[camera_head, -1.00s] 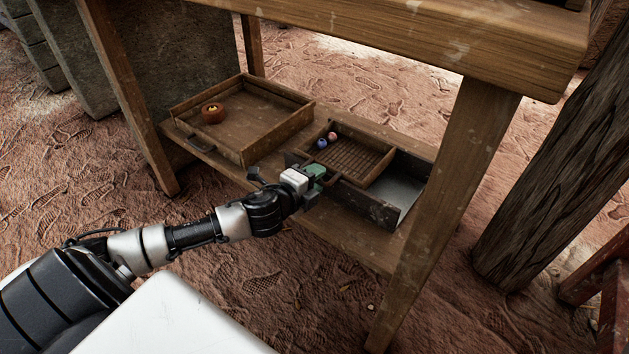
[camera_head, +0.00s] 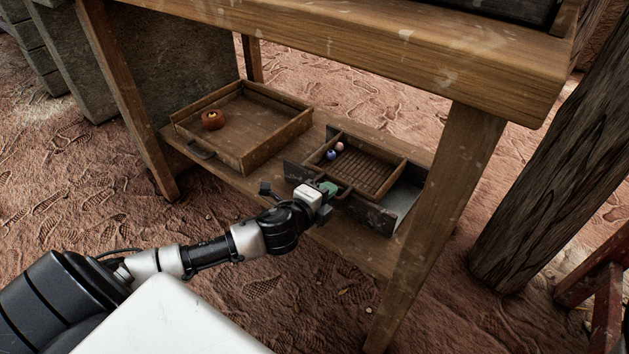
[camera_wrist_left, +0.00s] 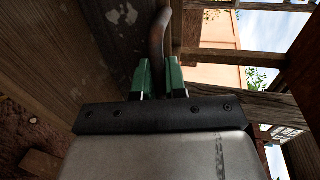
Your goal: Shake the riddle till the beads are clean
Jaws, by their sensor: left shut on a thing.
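The riddle (camera_head: 370,177) is a wooden-framed sieve with a brown mesh floor, on the lower shelf under the table in the head view. It sits over a dark metal tray (camera_head: 404,199). A blue bead (camera_head: 331,155) and a pink bead (camera_head: 340,146) lie close together in its far left part. Whether dirt clings to them is too small to tell. My left gripper (camera_head: 329,188) is at the riddle's near left side. In the left wrist view its green fingers (camera_wrist_left: 160,80) are shut on a curved brown handle (camera_wrist_left: 158,36). My right gripper does not show.
A shallow wooden tray (camera_head: 283,136) holding a round orange-brown thing (camera_head: 213,120) stands to the left on the same shelf. The tabletop (camera_head: 400,50) overhangs the shelf. A table leg (camera_head: 438,200) stands close on the right, with a thick post (camera_head: 540,160) beyond it.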

